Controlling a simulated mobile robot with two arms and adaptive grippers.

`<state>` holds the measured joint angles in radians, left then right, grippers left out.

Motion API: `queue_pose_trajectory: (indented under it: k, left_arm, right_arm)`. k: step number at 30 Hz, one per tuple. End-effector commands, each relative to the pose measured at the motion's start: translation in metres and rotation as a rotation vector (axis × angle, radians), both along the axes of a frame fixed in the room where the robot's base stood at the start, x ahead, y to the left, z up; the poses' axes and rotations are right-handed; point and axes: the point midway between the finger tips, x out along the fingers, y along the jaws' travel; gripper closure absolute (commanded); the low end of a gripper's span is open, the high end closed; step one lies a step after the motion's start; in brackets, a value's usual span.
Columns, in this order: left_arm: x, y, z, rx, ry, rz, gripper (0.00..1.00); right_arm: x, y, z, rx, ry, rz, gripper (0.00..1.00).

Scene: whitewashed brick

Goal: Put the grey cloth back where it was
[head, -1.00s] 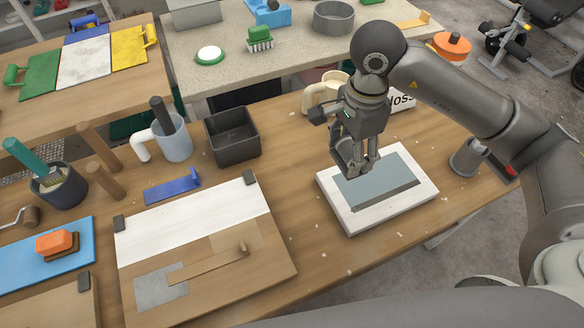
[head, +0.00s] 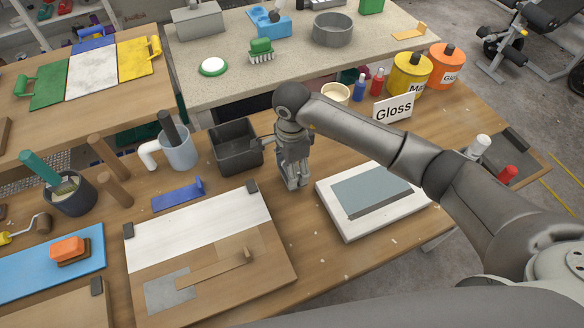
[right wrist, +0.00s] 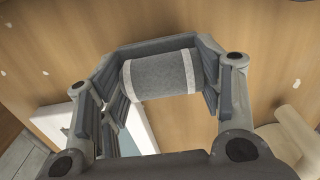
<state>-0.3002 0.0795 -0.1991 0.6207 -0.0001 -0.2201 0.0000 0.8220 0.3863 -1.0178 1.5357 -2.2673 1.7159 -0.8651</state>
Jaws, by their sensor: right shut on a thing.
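My right gripper (head: 293,184) is over the wooden bench, between the dark box and the white-framed grey-blue panel. It points down. In the right wrist view it is shut on the grey cloth (right wrist: 160,76), a grey bundle with a white band near each end, which lies across between the fingers. Bench wood shows around the cloth, and I cannot tell the gap beneath it. In the head view the cloth is hidden or too small to make out. My left gripper is not in view.
The dark open box (head: 236,147) stands just left of my right gripper. The white-framed panel (head: 350,231) lies to its right, a half-white board (head: 205,222) to its lower left. Paint cans, bottles and a "Gloss" sign (head: 394,107) stand behind my arm. Bare bench lies between the boards.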

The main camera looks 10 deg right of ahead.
Motion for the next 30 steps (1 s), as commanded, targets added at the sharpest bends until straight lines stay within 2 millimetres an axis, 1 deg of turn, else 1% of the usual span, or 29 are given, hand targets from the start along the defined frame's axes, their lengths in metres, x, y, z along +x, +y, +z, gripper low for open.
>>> queue_pose_trajectory:
  k: [1, 4, 6, 12, 16, 17, 21, 30]
  left_arm:
    - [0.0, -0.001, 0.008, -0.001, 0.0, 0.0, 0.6]
    - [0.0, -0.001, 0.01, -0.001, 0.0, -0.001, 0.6]
    - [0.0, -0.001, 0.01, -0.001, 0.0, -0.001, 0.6]
    - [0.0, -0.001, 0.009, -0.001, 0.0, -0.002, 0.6]
    - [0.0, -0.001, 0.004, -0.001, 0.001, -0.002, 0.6]
    - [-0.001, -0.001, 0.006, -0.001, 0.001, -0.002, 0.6]
    - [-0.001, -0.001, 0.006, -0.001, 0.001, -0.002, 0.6]
    - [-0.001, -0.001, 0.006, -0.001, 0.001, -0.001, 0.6]
  right_arm:
    - [-0.002, 0.0, -0.004, 0.0, 0.006, -0.003, 0.66]
    - [-0.001, 0.0, -0.013, 0.001, 0.002, -0.001, 0.66]
    - [0.0, 0.0, -0.016, 0.0, 0.001, -0.001, 0.66]
    - [0.0, -0.001, -0.017, 0.0, -0.001, -0.001, 0.66]
    - [0.0, -0.001, -0.021, 0.0, -0.001, -0.001, 0.66]
    - [0.0, -0.001, -0.019, 0.0, 0.0, -0.001, 0.36]
    - [0.0, -0.001, -0.019, 0.0, 0.0, -0.001, 0.18]
    - [0.0, -0.001, -0.019, 0.0, 0.0, -0.001, 0.18]
